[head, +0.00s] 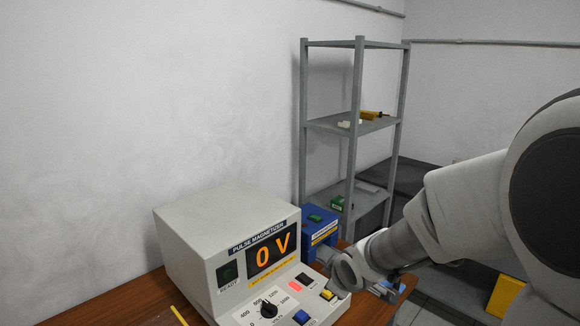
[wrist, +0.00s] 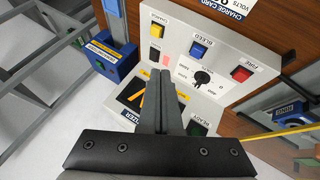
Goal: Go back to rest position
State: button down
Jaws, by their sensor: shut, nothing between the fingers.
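My gripper (wrist: 160,78) is shut and empty in the wrist view, its two fingers together in front of the magnetizer's panel. In the head view my arm reaches in from the right, its end beside the panel's right edge; the fingertips are hard to make out there. The pulse magnetizer (head: 185,225) is a cream box on the table, its display (head: 270,254) reading 0 V in orange. Its panel has a yellow button (wrist: 158,31), a blue button (wrist: 199,48), a red button (wrist: 241,74) and a black knob (wrist: 203,77). A small red indicator (head: 300,283) is lit.
A blue box (head: 318,236) with a green part on top stands right of the magnetizer. A wooden table (head: 375,309) is underneath. A yellow object (head: 505,297) is at lower right.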

jog(key=s+d+r+m+g+h, duration=0.1)
jog(key=s+d+r+m, duration=0.15)
jog(key=s+r, duration=0.2)
jog(key=s+d+r+m+h, duration=0.1)
jog(key=s+d+r+m, duration=0.1)
jog(key=s+r+m, duration=0.3)
jog(key=s+r+m+g+y, duration=0.1)
jog(key=s+r+m, duration=0.1)
jog(key=s, duration=1.2)
jog(key=shift+s+r+m, duration=0.3)
jog(key=shift+s+m, duration=0.05)
jog(key=shift+m, duration=0.4)
jog(key=shift+a, duration=0.2)
